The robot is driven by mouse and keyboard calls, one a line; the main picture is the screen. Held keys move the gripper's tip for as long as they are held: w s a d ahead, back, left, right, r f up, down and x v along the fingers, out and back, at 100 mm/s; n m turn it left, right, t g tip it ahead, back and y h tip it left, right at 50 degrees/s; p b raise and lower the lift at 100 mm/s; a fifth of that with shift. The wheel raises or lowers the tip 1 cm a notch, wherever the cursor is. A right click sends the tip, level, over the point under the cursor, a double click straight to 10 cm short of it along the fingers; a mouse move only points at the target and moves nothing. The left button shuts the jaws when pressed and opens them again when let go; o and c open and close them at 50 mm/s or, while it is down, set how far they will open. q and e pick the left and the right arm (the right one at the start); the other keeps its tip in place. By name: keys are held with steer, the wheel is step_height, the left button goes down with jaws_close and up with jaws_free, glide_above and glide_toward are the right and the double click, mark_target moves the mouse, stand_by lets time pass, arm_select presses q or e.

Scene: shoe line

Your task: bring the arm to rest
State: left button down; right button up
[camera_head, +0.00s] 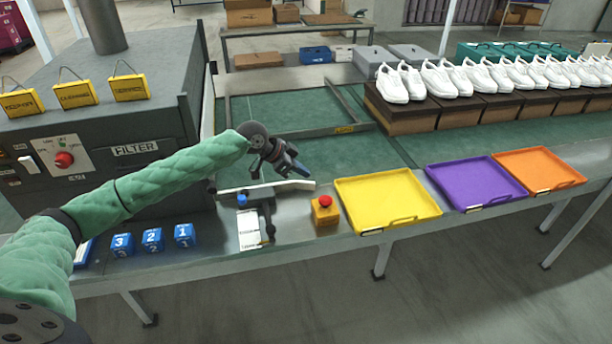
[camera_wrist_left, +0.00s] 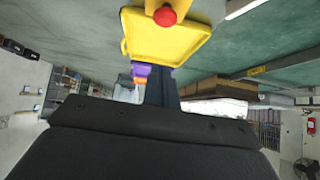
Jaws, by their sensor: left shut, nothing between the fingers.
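My left arm, in a green quilted sleeve, reaches in from the left of the head view. My left gripper (camera_head: 292,168) is above the metal work table, behind the white-labelled stand and left of the yellow tray. Its fingers are shut and empty. In the left wrist view the dark gripper body fills the lower part, and a narrow dark finger (camera_wrist_left: 161,92) shows in front of the yellow tray. My right gripper is in neither view.
The yellow tray (camera_head: 388,215), purple tray (camera_head: 477,197) and orange tray (camera_head: 539,185) stand on the table. A red-buttoned yellow box (camera_head: 325,213), a labelled stand (camera_head: 249,228) and blue numbered blocks (camera_head: 152,240) are nearby. White shoes (camera_head: 462,84) on boxes line the back right.

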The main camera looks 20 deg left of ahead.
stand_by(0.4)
arm_select(q)
steer(key=s+d+f+n+y, duration=0.1)
steer(key=s+d+f, duration=0.6)
steer(key=s, duration=0.3)
steer(key=s+d+f, duration=0.7)
steer(key=s+d, duration=0.1)
steer(key=s, duration=0.1)
steer(key=s+a+f+n+g+y, duration=0.1)
steer(key=s+a+f+n+y, duration=0.15)
steer(key=s, duration=0.55)
steer(key=s+a+f+n+y, duration=0.1)
steer(key=s+a+n+y, duration=0.15)
steer(key=s, duration=0.55)
steer(key=s+a+f+n+g+y, duration=0.1)
steer(key=s+a+n, duration=0.2)
steer(key=s, duration=0.5)
steer(key=s+d+f+g, duration=0.1)
steer(key=s+d+f, duration=0.1)
steer(key=f, duration=1.7)
steer(key=s+d+f, duration=0.2)
steer(key=s+f, duration=0.1)
steer(key=f, duration=1.7)
steer(key=shift+f+g+h, duration=0.25)
steer(key=shift+g+h, duration=0.05)
steer(key=shift+g, duration=0.1)
